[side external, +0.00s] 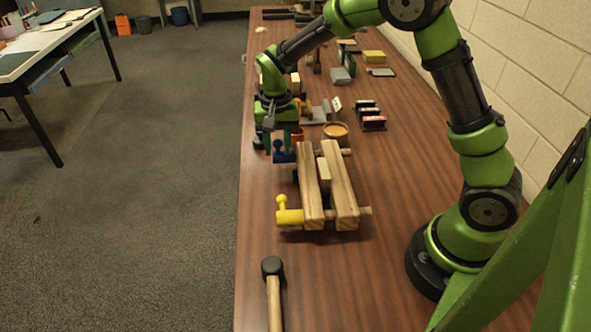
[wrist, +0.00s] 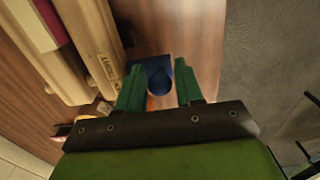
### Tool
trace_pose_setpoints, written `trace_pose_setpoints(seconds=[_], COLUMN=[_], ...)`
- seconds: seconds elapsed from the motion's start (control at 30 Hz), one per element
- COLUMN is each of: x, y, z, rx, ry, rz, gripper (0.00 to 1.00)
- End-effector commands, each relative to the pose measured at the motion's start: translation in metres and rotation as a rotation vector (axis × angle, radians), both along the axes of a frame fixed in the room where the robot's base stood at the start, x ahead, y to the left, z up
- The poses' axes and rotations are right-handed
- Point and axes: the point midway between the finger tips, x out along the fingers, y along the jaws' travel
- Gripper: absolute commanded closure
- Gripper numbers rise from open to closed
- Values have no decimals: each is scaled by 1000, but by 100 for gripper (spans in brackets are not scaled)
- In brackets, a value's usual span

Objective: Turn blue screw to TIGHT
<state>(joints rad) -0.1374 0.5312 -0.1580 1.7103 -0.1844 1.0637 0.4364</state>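The blue screw (side external: 284,155) sticks out at the far left end of a wooden press with two thick bars (side external: 343,190). In the wrist view the blue screw (wrist: 158,74) lies between my two green fingertips. My gripper (side external: 282,142) points down over it, fingers apart on either side; contact is not clear. My gripper in the wrist view (wrist: 158,90) looks open. A small pale label with dark letters (wrist: 108,68) sits on a wooden bar beside the left finger; its wording is hard to read.
A yellow screw (side external: 289,215) sits at the press's near left end. A black-headed mallet (side external: 272,268) lies in front. A round bowl (side external: 336,131) stands behind the press, with boxes and small items farther back. The table's left edge runs close by the screws.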

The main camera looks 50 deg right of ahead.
Motion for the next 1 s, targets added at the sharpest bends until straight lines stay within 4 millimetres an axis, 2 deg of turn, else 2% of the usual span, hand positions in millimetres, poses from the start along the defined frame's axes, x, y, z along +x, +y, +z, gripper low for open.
trace_pose_setpoints(seconds=[0.07, 0.3, 1.0], x=[0, 0, -14], y=[0, 0, 13], z=[0, 0, -7], rx=[0, -1, 4], ry=[0, -1, 8], rz=[0, -1, 0], gripper=[64, 100, 100])
